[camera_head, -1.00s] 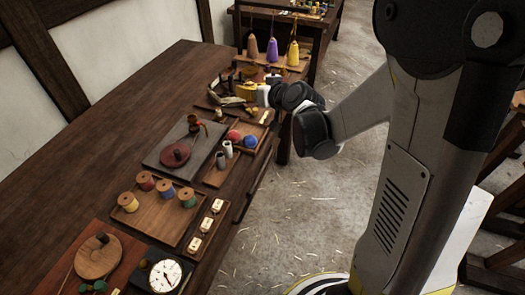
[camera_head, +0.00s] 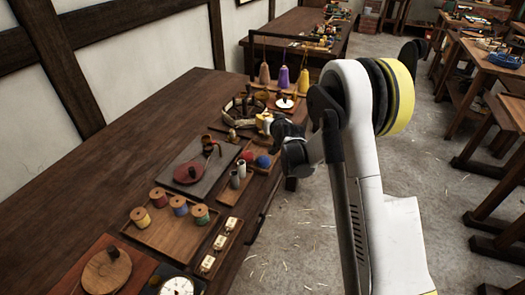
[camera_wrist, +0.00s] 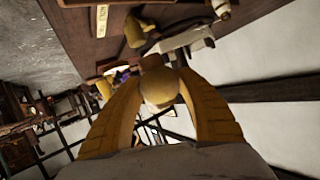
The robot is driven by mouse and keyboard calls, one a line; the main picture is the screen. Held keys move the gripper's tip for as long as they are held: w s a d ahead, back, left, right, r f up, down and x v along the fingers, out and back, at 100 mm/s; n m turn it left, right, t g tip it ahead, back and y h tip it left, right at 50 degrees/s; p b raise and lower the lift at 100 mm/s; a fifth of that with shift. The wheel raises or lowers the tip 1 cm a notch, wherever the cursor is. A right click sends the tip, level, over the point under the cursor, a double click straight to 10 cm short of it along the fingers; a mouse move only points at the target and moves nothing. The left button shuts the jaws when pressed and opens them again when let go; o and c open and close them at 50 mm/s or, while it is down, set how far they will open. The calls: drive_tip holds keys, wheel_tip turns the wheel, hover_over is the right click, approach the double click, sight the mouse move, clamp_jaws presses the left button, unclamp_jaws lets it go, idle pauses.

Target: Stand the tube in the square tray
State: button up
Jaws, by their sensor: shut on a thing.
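My gripper (camera_wrist: 158,100) has yellow fingers shut on a tan, rounded piece (camera_wrist: 160,88). It is seen nearly end-on, so I cannot tell if it is the tube. In the head view my gripper (camera_head: 264,122) is small and partly hidden by my wrist, above the far right part of the long table. Two grey upright tubes, one (camera_head: 234,179) in front of the other (camera_head: 241,168), stand close together at the near end of a narrow wooden tray. A squarish wooden tray (camera_head: 172,238) holds several thread spools. I cannot tell which tray is the square one.
A red and a blue ball (camera_head: 263,161) lie beyond the tubes. A dark slate board (camera_head: 185,180) carries a reddish disc. A white dial (camera_head: 178,286) stands at the near edge. Coloured cones (camera_head: 282,78) stand at the far end. The table's left side (camera_head: 120,150) is bare.

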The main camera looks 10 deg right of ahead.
drive_tip(key=s+a+f, duration=0.1)
drive_tip(key=s+f+b, duration=0.1)
drive_tip(key=s, duration=0.1)
drive_tip(key=s+a+f, duration=0.1)
drive_tip(key=s, duration=0.1)
drive_tip(key=shift+a+f+b, duration=0.25)
drive_tip(key=shift+a+b, duration=0.1)
drive_tip(key=shift+b, duration=0.05)
wheel_tip(320, 180, down, 4)
drive_tip(key=shift+f+b, duration=0.1)
drive_tip(key=shift+b, duration=1.1)
drive_tip(key=o, duration=1)
